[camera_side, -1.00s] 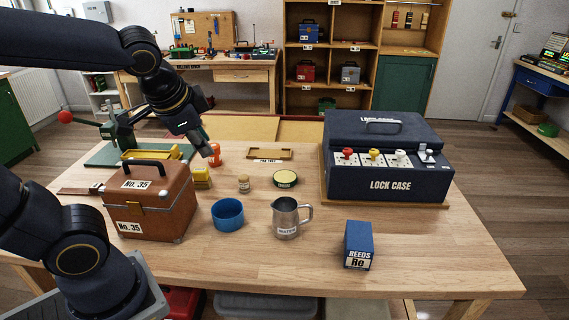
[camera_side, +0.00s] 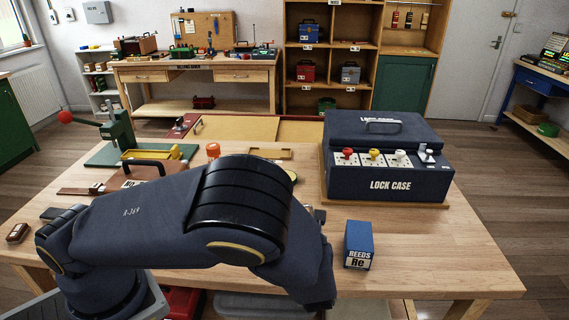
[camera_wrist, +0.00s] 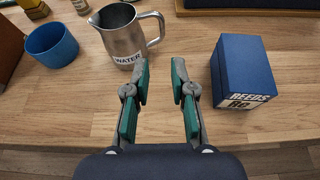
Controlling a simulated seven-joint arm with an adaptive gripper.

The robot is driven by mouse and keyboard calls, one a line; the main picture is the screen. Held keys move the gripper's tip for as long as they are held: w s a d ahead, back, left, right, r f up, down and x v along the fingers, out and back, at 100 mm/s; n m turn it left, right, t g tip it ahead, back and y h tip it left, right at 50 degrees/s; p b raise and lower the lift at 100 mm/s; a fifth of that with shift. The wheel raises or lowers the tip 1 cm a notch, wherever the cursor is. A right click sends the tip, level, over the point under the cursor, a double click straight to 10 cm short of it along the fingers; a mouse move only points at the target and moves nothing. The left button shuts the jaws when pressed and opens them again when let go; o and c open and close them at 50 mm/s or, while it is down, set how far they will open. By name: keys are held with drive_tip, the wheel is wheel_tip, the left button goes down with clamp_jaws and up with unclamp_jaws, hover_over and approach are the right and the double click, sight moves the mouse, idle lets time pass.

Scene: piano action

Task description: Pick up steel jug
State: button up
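The steel jug (camera_wrist: 123,38) stands upright on the wooden table in the wrist view. It has a "WATER" label on its front and its handle points right. My gripper (camera_wrist: 161,66) is open and empty, its two green-padded fingers apart. The fingertips are just to the right of the jug and nearer the camera, close to the handle but not around it. In the side view my arm covers the jug almost fully, and my gripper is hidden there too.
A blue reeds box (camera_wrist: 241,70) stands right of my gripper; it also shows in the side view (camera_side: 358,244). A blue bowl (camera_wrist: 51,45) is left of the jug. The dark lock case (camera_side: 388,165) sits behind. The table's front edge runs below the fingers.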

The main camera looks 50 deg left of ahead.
drive_tip(key=x, duration=1.1)
drive_tip(key=shift+w+d, duration=0.15)
drive_tip(key=x, duration=0.5)
drive_tip(key=shift+w, duration=0.15)
clamp_jaws()
drive_tip(key=shift+r, duration=0.1)
